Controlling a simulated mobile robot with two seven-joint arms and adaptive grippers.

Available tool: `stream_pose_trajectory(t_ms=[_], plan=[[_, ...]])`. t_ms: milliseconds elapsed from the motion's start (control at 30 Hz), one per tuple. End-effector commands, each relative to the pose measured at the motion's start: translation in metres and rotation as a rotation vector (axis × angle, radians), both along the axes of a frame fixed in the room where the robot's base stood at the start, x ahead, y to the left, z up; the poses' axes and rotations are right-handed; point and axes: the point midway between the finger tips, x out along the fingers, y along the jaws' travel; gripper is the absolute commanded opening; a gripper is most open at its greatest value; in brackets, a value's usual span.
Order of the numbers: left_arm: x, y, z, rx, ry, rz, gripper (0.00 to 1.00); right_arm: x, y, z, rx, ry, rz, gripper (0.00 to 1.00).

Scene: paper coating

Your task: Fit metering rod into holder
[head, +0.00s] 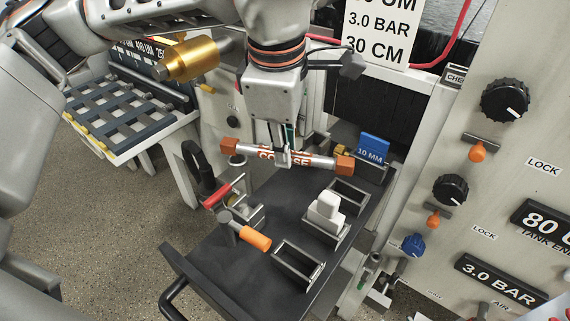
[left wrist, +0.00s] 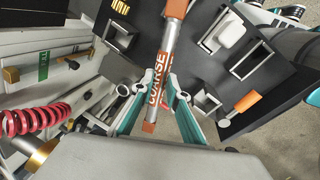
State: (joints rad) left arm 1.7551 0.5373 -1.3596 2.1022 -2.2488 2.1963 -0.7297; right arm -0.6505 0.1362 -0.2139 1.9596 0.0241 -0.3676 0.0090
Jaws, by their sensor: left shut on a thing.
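My left gripper (head: 283,158) is shut around the middle of the metering rod (head: 317,160). The rod is silver with copper-orange end blocks and an orange COARSE label. It is held above the black tray, spanning left to right and tilted slightly down to the right. In the left wrist view, the rod (left wrist: 158,75) passes between the teal fingers of the gripper (left wrist: 163,88). A blue 10 MM block (head: 373,148) stands behind the rod's right end, with a brass piece (head: 342,149) beside it. I cannot tell which part is the holder. My right gripper is not in view.
A slatted rack (head: 125,115) stands left. A panel with knobs (head: 505,98) stands right.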

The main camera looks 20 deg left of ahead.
Motion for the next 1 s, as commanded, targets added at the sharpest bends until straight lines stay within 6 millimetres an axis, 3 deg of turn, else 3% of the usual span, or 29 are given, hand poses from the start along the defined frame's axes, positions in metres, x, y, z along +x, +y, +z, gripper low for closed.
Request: stream_pose_trajectory(t_ms=[400,900,933,1000], plan=[[0.000,0.000,-0.042,0.000,0.001,0.000,0.00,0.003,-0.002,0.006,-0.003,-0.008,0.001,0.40],[0.000,0.000,-0.049,-0.001,-0.002,0.001,0.00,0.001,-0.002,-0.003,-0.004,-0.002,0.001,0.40],[0.000,0.000,-0.049,0.000,-0.001,0.000,0.20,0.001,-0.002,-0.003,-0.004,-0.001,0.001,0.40],[0.000,0.000,-0.048,0.000,-0.001,0.000,0.31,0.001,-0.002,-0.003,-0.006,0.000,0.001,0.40]])
